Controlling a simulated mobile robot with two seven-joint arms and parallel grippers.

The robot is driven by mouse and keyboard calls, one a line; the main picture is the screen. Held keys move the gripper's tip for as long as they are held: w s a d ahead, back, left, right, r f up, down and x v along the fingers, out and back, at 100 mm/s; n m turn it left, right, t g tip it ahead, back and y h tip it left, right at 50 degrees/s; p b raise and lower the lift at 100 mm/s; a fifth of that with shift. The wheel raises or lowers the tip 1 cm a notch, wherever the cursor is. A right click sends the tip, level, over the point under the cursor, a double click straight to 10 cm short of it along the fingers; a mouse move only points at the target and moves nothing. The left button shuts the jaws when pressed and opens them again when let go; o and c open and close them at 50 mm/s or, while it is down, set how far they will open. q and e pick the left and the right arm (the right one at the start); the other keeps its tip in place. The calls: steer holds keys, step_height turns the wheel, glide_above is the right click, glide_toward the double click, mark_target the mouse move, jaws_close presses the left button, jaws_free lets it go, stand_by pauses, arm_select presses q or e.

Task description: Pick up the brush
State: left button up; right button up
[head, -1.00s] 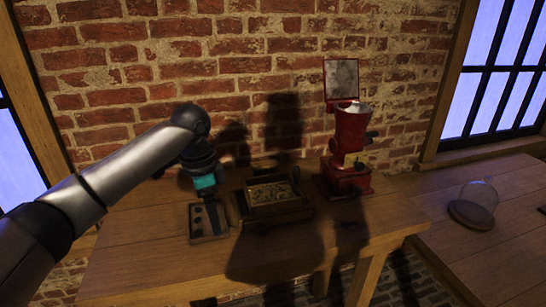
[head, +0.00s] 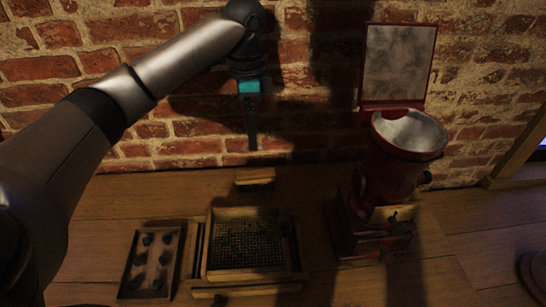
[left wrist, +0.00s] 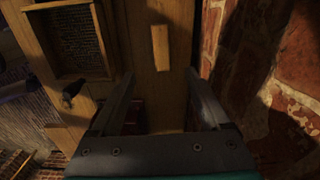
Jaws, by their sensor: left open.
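The brush appears to be a small wooden block (head: 255,178) lying on the table against the brick wall, behind the sieve tray. It also shows in the left wrist view (left wrist: 160,47), lengthwise and centred ahead of the fingers. My left gripper (head: 252,146) points down above the brush, apart from it. In the left wrist view my left gripper (left wrist: 160,76) has its two fingers spread with nothing between them. Any bristles are too dark to make out. My right gripper is not in view.
A wooden tray with a mesh (head: 246,270) stands in front of the brush. A tray of small dark pieces (head: 152,262) lies left of it. A red grinder (head: 388,185) with a raised lid stands to the right. The brick wall (head: 190,146) is close behind the brush.

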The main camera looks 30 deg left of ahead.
arm_select(q)
steer(key=b, duration=0.1)
glide_above(255, 173)
steer(key=f, duration=0.5)
steer(key=shift+s+d+f, duration=0.1)
steer(key=shift+s+f, duration=0.1)
steer(key=shift+f, duration=0.2)
step_height(255, 173, down, 3)
steer(key=shift+w, duration=0.1)
steer(key=shift+f+b, duration=0.35)
steer(key=shift+f, duration=0.5)
step_height(255, 173, down, 5)
steer(key=shift+r+b, duration=0.2)
steer(key=shift+b, duration=0.2)
jaws_close()
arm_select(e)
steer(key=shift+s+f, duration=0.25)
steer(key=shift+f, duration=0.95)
